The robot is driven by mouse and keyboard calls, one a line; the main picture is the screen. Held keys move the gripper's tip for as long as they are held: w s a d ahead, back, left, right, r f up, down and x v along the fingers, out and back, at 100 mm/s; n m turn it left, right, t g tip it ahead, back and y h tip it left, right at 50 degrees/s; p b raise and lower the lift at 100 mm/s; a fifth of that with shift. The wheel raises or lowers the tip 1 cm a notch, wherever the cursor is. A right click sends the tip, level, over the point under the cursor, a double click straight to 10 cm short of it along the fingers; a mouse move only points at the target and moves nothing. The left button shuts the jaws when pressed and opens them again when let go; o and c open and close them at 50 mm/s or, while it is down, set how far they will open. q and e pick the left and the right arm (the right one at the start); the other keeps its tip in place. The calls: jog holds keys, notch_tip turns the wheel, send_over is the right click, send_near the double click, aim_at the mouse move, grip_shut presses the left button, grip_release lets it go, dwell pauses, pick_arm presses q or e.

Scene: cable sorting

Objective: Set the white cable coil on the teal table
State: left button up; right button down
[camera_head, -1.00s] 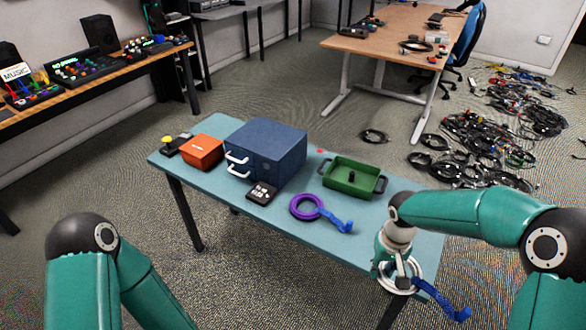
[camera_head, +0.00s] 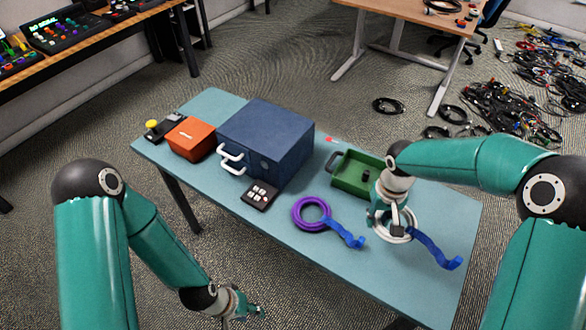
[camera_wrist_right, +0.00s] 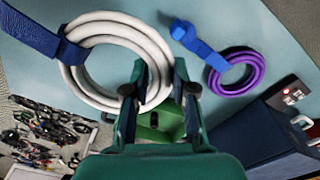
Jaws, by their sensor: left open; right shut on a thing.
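The white cable coil (camera_wrist_right: 105,27) with a blue strap (camera_head: 436,250) is gripped at its rim by my right gripper (camera_wrist_right: 158,82). In the head view, the coil and gripper (camera_head: 396,226) are over the right part of the teal table (camera_head: 400,279), in front of the green tray. I cannot tell whether the coil touches the tabletop. My left gripper (camera_head: 240,308) is open and empty, low in front of the table's near edge.
A purple coil (camera_head: 297,216) with a blue strap lies left of the white coil. The green tray (camera_head: 347,176), a blue case (camera_head: 262,140), an orange box (camera_head: 190,138) and a small black keypad (camera_head: 260,195) stand on the table. The front right of the tabletop is clear.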

pick_arm(q)
jog(key=shift+s+a, duration=0.1)
jog(key=shift+a, duration=0.1)
pick_arm(e)
jog(key=shift+s+d+r, duration=0.1)
jog(key=shift+s+d, duration=0.05)
jog(key=shift+d, duration=0.05)
pick_arm(q)
jog(key=shift+o, duration=1.3)
jog(key=shift+f, duration=0.1)
pick_arm(e)
jog(key=shift+d, duration=0.2)
notch_tip(320, 180, up, 4)
jog(key=s+d+n+b, duration=0.1)
jog(key=s+d+b, duration=0.1)
jog(key=b, duration=0.5)
notch_tip(320, 180, up, 5)
jog(key=n+b, duration=0.2)
jog(key=b, duration=0.2)
send_over(383, 265)
notch_tip(383, 265, down, 20)
jog(key=b, duration=0.2)
jog(key=shift+b, duration=0.3)
jog(key=c, duration=0.9)
grip_release()
jog(key=shift+c, duration=0.2)
pick_arm(q)
notch_tip(383, 265, down, 13)
jog(key=shift+f, duration=0.15)
